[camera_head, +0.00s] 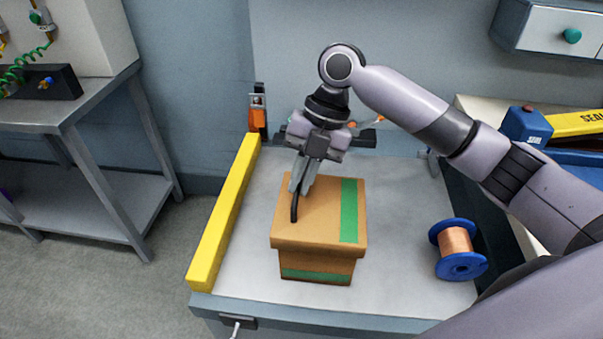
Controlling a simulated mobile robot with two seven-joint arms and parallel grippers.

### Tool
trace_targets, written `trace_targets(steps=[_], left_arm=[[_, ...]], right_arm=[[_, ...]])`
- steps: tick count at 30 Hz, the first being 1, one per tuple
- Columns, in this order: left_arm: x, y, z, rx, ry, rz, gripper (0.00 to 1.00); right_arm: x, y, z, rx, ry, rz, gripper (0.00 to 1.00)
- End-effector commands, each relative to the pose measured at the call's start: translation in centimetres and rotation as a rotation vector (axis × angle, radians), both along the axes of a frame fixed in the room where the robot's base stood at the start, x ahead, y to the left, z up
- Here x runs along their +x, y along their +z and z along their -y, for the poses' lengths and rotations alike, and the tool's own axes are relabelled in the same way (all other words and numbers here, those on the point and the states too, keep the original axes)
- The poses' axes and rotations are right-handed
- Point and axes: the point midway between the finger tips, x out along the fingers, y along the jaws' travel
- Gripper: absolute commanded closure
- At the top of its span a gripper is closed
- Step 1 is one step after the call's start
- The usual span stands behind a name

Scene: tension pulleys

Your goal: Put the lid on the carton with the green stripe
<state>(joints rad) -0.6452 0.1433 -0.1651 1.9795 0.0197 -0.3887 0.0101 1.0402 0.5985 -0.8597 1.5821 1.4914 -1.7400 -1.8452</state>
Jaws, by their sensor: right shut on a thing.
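The brown carton (318,266) stands on the grey table and has a green stripe low on its front. The brown lid (322,208), with a green stripe near its right side, is over the carton top and overhangs its front and sides. I cannot tell whether the lid rests on the carton or is slightly above it. My right gripper (300,186) comes down from above and is shut on the lid, at the dark handle (295,206) on its left part. The fingertips partly hide the handle. My left gripper is out of view.
A yellow bar (224,214) runs along the table's left edge. A blue spool of copper wire (456,243) stands to the right of the carton. An orange and black tool (257,112) is at the back left. The grey tabletop (395,215) is clear between carton and spool.

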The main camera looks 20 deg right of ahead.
Motion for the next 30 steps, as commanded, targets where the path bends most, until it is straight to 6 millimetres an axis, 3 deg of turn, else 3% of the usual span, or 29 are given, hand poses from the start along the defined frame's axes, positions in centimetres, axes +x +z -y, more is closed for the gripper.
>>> trace_targets(steps=[30], left_arm=[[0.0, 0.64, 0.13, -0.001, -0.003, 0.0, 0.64]], right_arm=[[0.0, -0.41, -0.01, 0.0, 0.001, 0.0, 1.0]])
